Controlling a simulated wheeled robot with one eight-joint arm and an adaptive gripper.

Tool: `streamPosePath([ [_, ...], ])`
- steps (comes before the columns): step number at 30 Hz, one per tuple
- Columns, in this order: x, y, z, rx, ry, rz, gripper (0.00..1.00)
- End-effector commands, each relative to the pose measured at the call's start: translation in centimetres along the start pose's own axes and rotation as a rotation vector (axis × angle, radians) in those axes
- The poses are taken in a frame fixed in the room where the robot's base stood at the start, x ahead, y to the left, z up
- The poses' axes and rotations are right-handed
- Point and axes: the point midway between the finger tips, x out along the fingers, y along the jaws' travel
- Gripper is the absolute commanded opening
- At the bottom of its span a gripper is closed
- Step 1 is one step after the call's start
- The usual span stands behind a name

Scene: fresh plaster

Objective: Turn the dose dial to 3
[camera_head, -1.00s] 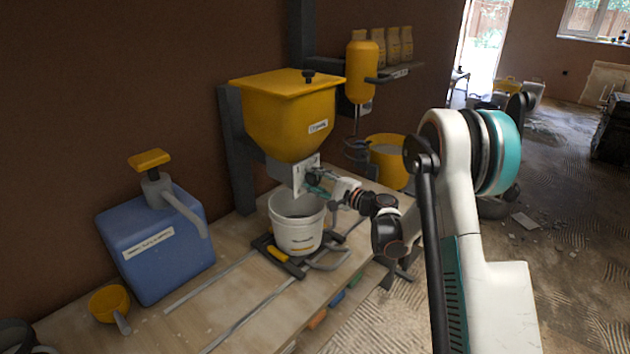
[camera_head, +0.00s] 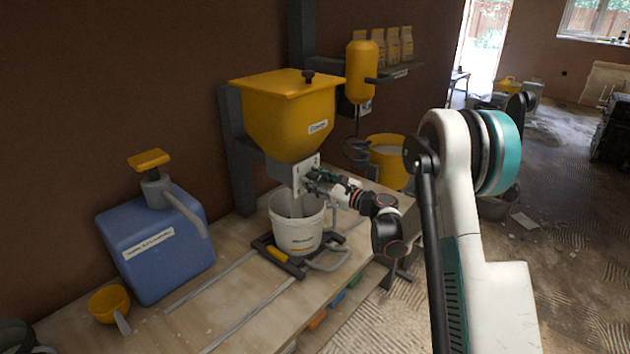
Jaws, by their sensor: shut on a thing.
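The yellow hopper (camera_head: 285,115) stands above the bench, with a pale dial plate (camera_head: 298,181) on its lower front. The dose dial itself is hidden behind my gripper, so its setting cannot be read. My gripper (camera_head: 311,180) is at the plate, shut on the dial. A grey stream shows from below the plate down into the white bucket (camera_head: 297,237), which stands upright under the hopper outlet.
A blue container with a yellow pump (camera_head: 155,250) and a yellow scoop (camera_head: 109,301) are on the bench at left. A dark frame with a yellow grip (camera_head: 277,254) surrounds the bucket's base. A yellow bucket (camera_head: 388,158) stands behind my arm.

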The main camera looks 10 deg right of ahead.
Motion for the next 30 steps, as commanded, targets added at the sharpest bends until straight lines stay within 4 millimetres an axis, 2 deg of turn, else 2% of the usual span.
streamPosePath([
  [30,-0.06,0.04,-0.16,0.961,0.002,0.0,0.1],
])
